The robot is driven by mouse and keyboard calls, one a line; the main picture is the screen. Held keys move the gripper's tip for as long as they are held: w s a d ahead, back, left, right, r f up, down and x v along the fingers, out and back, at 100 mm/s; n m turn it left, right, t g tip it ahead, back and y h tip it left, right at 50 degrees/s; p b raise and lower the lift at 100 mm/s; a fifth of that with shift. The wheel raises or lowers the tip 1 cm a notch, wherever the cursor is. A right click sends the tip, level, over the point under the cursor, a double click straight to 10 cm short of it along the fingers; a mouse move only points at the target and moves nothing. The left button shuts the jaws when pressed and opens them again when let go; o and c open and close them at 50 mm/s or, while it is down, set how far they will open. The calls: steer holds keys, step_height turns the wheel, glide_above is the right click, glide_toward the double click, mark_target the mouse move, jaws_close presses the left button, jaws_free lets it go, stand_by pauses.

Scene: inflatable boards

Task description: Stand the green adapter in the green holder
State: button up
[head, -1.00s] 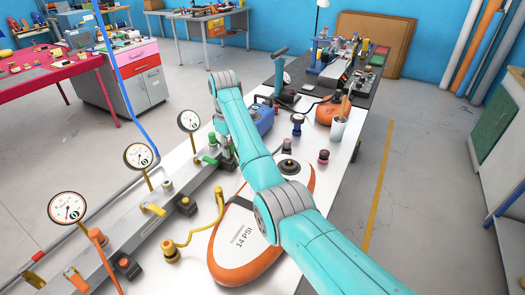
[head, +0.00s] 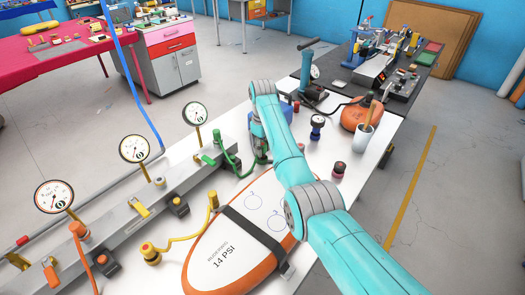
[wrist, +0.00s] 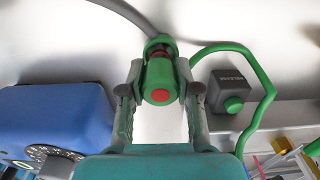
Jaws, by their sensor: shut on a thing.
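My gripper (wrist: 160,95) is shut on the green adapter (wrist: 158,78), a short green cylinder with a red round end facing the wrist camera. A green hose (wrist: 262,65) loops to the right from behind it. In the head view my gripper (head: 261,148) is beyond the board, beside the rail; my arm and fingers largely hide the adapter there, and I cannot make out the green holder.
A blue box (wrist: 50,120) is close to my gripper's left. The grey rail (head: 120,225) carries gauges and yellow and orange fittings. The orange-rimmed board (head: 205,250) with a dark strap lies under my arm. A white cup (head: 364,136) stands right.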

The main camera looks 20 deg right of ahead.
steer(key=shift+f, duration=0.7)
steer(key=o, duration=1.1)
steer(key=shift+f, duration=0.15)
steer(key=shift+c, duration=0.2)
step_height(320, 180, up, 12)
steer(key=shift+r, duration=0.15)
steer(key=shift+w, duration=0.1)
